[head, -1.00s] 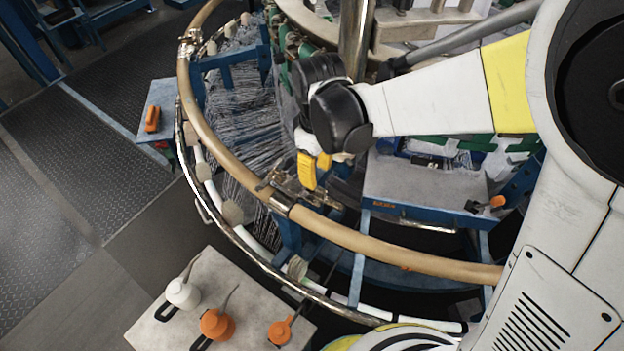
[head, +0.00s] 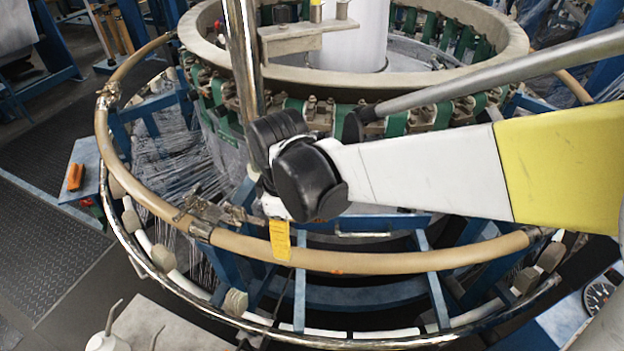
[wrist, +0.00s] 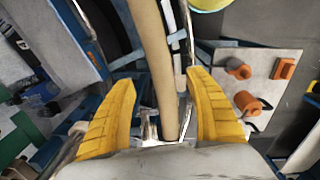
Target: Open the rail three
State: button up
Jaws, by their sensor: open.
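A tan, curved rail (head: 370,260) runs around the front of the circular loom, and I cannot read any number on it. A metal clamp joint (head: 203,222) sits on it left of my gripper. My gripper (head: 279,236) has yellow fingers and points down at the rail just right of that joint. In the wrist view the fingers are apart, with the rail (wrist: 150,50) running between them and the metal joint (wrist: 160,128) close to the palm. Nothing shows gripped. I cannot tell whether a finger touches the rail. The arm hides part of the loom behind.
A vertical metal post (head: 243,60) stands close behind my wrist. A lower chrome ring (head: 150,262) and blue frame bars lie under the rail. A grey table (wrist: 260,85) with orange items stands outside the ring. Dark floor (head: 50,260) is clear at left.

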jog(key=f+b, duration=0.1)
jog(key=f, duration=0.2)
jog(key=f+b, duration=0.1)
jog(key=f, duration=0.2)
jog(key=f+b, duration=0.1)
jog(key=f, duration=0.2)
jog(key=shift+w+a, duration=0.2)
jog(key=shift+w, duration=0.1)
